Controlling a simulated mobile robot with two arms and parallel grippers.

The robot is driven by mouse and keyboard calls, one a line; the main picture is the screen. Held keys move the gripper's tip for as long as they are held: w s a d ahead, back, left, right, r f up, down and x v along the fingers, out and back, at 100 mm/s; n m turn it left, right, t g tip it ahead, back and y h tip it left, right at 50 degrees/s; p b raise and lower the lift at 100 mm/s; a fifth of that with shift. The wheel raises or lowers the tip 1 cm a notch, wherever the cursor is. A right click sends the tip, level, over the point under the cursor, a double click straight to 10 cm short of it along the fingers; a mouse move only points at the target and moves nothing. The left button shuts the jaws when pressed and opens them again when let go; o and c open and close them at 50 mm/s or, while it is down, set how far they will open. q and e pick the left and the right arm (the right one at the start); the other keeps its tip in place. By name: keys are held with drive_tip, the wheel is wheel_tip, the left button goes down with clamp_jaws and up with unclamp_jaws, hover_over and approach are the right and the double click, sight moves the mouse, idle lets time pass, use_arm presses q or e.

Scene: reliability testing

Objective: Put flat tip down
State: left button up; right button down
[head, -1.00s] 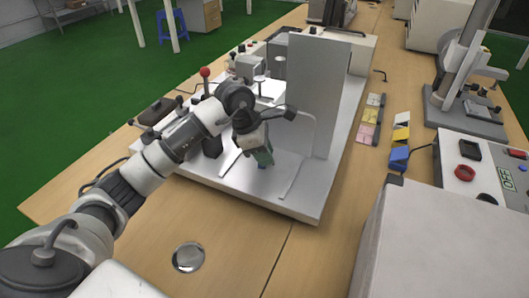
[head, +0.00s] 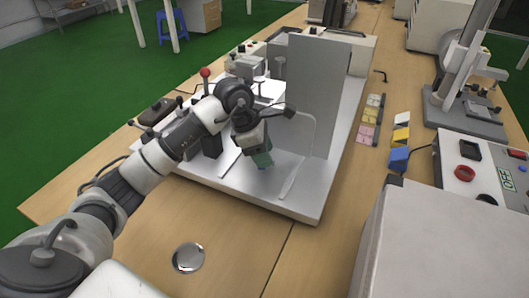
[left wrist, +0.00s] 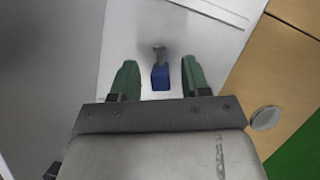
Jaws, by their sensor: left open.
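A small piece with a blue body and a short grey metal end, which I take to be the flat tip (left wrist: 160,76), shows in the left wrist view over the white plate. My left gripper (head: 263,161) is open, with its green fingers pointing down at the plate. In the left wrist view the two fingers of this gripper (left wrist: 160,72) stand either side of the blue body, with a gap on each side. Whether the piece stands or lies is hard to tell. In the head view my gripper hides it. My right gripper is not in view.
The white base plate (head: 235,183) carries an upright grey panel (head: 317,95) just right of my gripper and a clear sheet (head: 300,150). A round metal disc (head: 188,258) lies on the wooden table (head: 240,235).

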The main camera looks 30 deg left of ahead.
use_arm(q)
drive_tip(key=v, duration=1.1)
drive_tip(key=shift+r, duration=0.3)
